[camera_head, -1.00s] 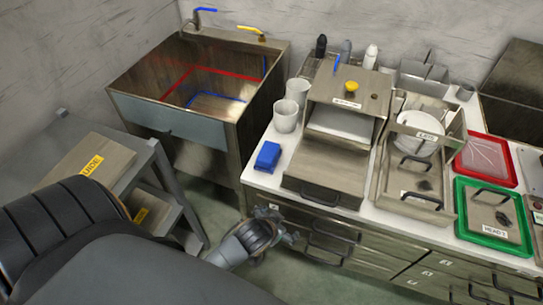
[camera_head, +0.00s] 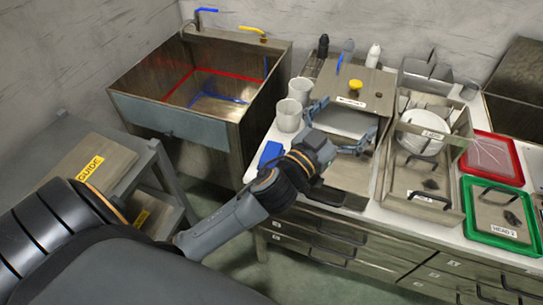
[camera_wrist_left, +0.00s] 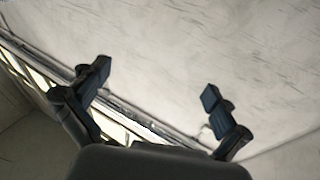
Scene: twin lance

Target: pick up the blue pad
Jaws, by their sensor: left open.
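The blue pad (camera_head: 271,153) lies on the white counter at its left front, beside the sink, in the head view. My left wrist hides part of it. My left gripper (camera_head: 345,122) is open and empty, raised in front of the metal box with the yellow knob, to the right of the pad. In the left wrist view my open left gripper (camera_wrist_left: 155,88) has its two fingers wide apart, with only wall and a blurred counter edge behind; the pad does not show there. My right gripper is not in view.
White cups (camera_head: 289,114) stand just behind the pad. The metal box (camera_head: 351,92) and a dish rack (camera_head: 425,150) stand to the right, then red (camera_head: 519,172) and green (camera_head: 466,215) trays. A deep sink (camera_head: 172,115) and a grey cart (camera_head: 152,160) are at left.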

